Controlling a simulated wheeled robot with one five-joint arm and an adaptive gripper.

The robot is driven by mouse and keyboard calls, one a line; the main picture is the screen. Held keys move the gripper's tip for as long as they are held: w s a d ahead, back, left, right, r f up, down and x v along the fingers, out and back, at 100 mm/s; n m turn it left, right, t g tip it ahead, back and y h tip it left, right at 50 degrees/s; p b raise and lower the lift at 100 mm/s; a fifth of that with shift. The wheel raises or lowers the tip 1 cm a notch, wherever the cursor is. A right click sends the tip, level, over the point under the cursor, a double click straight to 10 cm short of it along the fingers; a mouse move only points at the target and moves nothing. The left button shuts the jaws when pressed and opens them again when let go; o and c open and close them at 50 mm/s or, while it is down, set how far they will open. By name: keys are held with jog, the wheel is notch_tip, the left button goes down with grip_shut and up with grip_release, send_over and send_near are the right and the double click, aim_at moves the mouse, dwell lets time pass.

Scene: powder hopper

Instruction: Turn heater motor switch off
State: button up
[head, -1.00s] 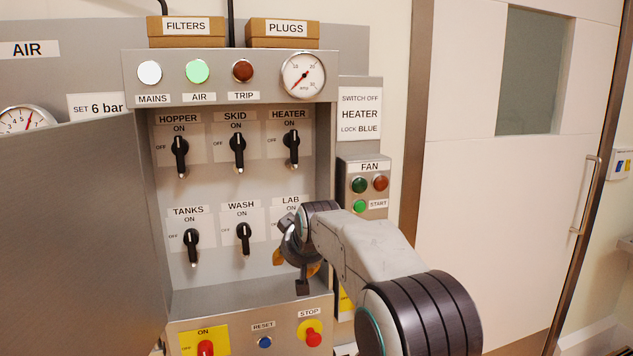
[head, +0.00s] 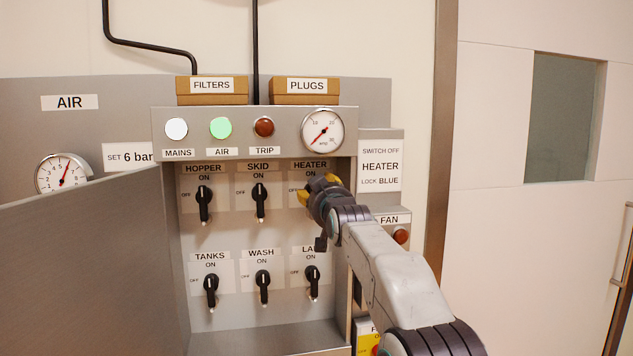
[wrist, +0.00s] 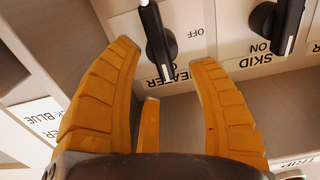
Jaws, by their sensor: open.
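The heater switch plate (head: 297,197) is at the upper right of the cabinet's switch panel in the head view. Its handle is hidden there behind my gripper (head: 314,190). The handle stands ahead of the gap between the fingertips. No finger is seen touching it.
The skid switch (head: 260,202) is just left of the heater switch, and the lab switch (head: 312,283) is below it. The cabinet's open door (head: 90,265) stands at the left. A gauge (head: 322,130) sits above. A sign (head: 380,165) reads switch off heater, lock blue.

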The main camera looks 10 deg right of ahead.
jog(key=shift+w+p, duration=1.25)
jog(key=shift+w, duration=0.6)
jog(key=shift+o, duration=0.2)
jog(key=shift+r, duration=0.1)
jog(key=c, duration=1)
